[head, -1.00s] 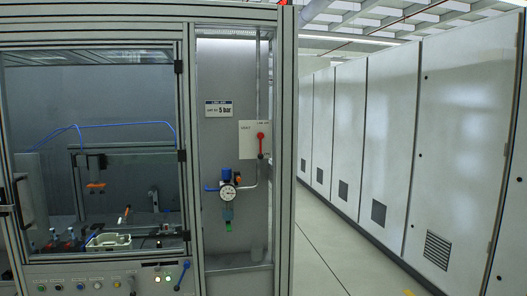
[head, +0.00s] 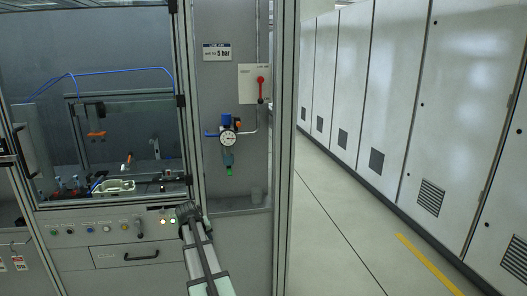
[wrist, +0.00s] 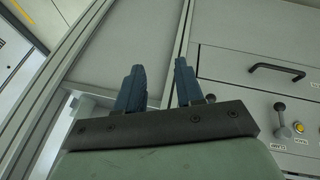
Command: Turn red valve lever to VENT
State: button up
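The red valve lever (head: 261,86) stands roughly upright on a pale label plate (head: 247,76) in the narrow bay of the cabinet. The plate has small lettering to the left and above the lever, too small to read surely. My gripper (head: 188,212) is low in front of the cabinet, below and left of the lever and well apart from it. In the wrist view its two dark blue fingers (wrist: 158,84) are spread with an empty gap between them. The lever is not visible in the wrist view.
A pressure gauge with a blue regulator (head: 228,137) hangs below the lever. An upright frame post (head: 286,150) borders the bay on the right. A drawer (head: 127,254) and control knobs (wrist: 280,107) are near my gripper. The aisle floor (head: 330,230) at right is clear.

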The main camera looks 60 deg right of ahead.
jog(key=d+r+m+g+h, duration=0.2)
jog(key=d+r+m+h, duration=0.45)
jog(key=r, duration=1.05)
jog(key=d+r+m+g+h, duration=0.1)
jog(key=d+r+m+h, duration=0.15)
jog(key=d+r, duration=1.1)
jog(key=d+r+m+g+h, duration=0.2)
jog(key=d+r+m+h, duration=0.25)
jog(key=r, duration=1.65)
jog(key=s+d, duration=0.2)
jog(key=d, duration=1.1)
jog(key=shift+s+d+f+y, duration=0.15)
jog(key=shift+s+d+y, duration=0.1)
jog(key=shift+d+y, duration=0.15)
jog(key=shift+m, duration=0.25)
jog(key=shift+c, duration=0.4)
grip_shut()
